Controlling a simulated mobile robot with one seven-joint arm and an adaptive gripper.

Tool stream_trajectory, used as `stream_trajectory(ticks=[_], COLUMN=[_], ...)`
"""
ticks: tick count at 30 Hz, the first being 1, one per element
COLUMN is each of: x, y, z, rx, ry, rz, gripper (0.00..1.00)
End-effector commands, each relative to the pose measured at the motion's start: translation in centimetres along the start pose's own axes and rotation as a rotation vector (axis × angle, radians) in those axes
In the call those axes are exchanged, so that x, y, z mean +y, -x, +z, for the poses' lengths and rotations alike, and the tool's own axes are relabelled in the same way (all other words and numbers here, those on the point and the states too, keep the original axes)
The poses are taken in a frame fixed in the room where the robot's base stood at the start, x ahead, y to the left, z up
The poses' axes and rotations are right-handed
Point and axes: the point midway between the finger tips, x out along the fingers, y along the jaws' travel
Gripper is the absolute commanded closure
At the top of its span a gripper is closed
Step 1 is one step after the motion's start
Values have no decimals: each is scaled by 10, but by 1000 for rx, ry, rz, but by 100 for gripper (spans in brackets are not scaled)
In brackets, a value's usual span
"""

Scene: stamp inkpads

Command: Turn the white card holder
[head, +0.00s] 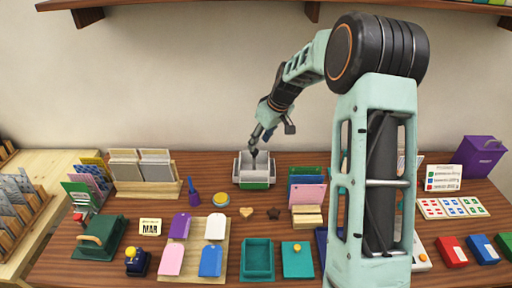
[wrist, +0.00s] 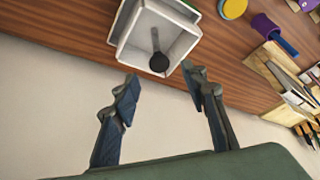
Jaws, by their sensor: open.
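A white open-topped box-like holder (head: 252,183) stands at the back middle of the table, with some green low on its front. I take it for the white card holder. In the wrist view the holder (wrist: 137,31) shows at top centre, with a dark round-ended piece (wrist: 158,60) on a thin grey stem inside its outline. My gripper (head: 254,152) points down at the holder in the head view. In the wrist view my gripper (wrist: 162,79) is open, its two fingers apart near the holder's lower edge, with nothing clearly between them. Contact cannot be told.
A wooden rack with grey-white panels (head: 155,165) stands left of the holder. Upright coloured cards (head: 307,192) stand to its right. A round yellow pad (head: 221,199) and a purple stamp (head: 194,197) lie close left. A wall (head: 190,85) rises behind; a shelf hangs above.

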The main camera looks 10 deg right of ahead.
Motion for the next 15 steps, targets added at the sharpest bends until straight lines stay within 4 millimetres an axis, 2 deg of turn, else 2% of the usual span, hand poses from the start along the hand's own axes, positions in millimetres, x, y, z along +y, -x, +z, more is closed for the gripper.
stream_trajectory(ticks=[1, 6, 10, 15], x=[0, 1, 1, 1], y=[-11, -35, -46, -49], z=[0, 0, 0, 0], rx=[-2, 0, 0, 1], ry=[0, 0, -1, 0], rz=[-2, 1, 2, 4], gripper=[60, 60, 60, 60])
